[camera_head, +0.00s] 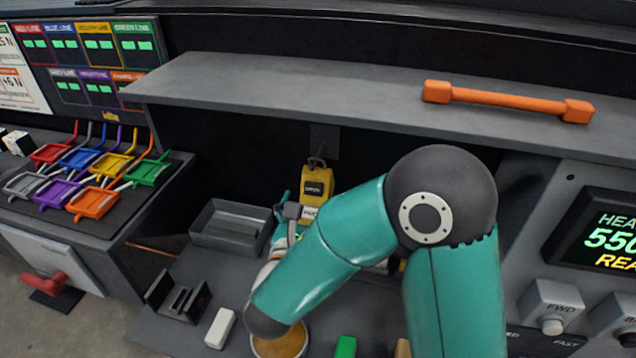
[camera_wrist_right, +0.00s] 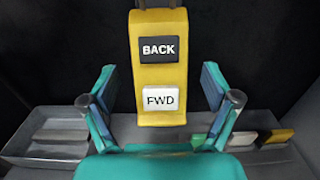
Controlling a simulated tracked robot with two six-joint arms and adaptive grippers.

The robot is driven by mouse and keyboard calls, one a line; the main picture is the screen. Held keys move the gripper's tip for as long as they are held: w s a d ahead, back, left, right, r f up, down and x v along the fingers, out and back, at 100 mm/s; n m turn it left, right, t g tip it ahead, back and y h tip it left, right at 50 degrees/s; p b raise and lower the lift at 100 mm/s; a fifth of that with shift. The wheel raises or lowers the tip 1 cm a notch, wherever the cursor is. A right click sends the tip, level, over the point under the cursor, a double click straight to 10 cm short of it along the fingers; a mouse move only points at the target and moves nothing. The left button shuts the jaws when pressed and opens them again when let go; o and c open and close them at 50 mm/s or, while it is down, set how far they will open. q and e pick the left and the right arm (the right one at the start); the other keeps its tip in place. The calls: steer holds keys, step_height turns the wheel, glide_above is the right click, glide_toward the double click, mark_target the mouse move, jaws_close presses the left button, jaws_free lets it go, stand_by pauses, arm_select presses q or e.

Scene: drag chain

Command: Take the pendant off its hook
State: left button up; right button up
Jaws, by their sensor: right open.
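The pendant is a yellow box (camera_head: 317,182) hanging upright against the dark back wall under the shelf. A loop at its top meets the hook (camera_head: 316,160). In the right wrist view the pendant (camera_wrist_right: 160,72) shows a black BACK button above a white FWD button. My right gripper (camera_wrist_right: 160,100) is open, one finger to each side of the pendant's lower part, with gaps on both sides. In the head view my right gripper (camera_head: 292,214) is partly hidden by my forearm, in front of the pendant's lower end. My left gripper is not in view.
A grey shelf (camera_head: 260,85) overhangs the pendant and carries an orange bar (camera_head: 505,101). A grey tray (camera_head: 230,226) stands left of the pendant. A white block (camera_head: 219,328) and a green block (camera_head: 346,346) lie on the bench. A control panel (camera_head: 590,240) is at right.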

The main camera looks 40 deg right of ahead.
mark_target(318, 186)
steer(key=shift+p+x, duration=0.35)
steer(key=shift+x, duration=2.4)
steer(key=c, duration=1.3)
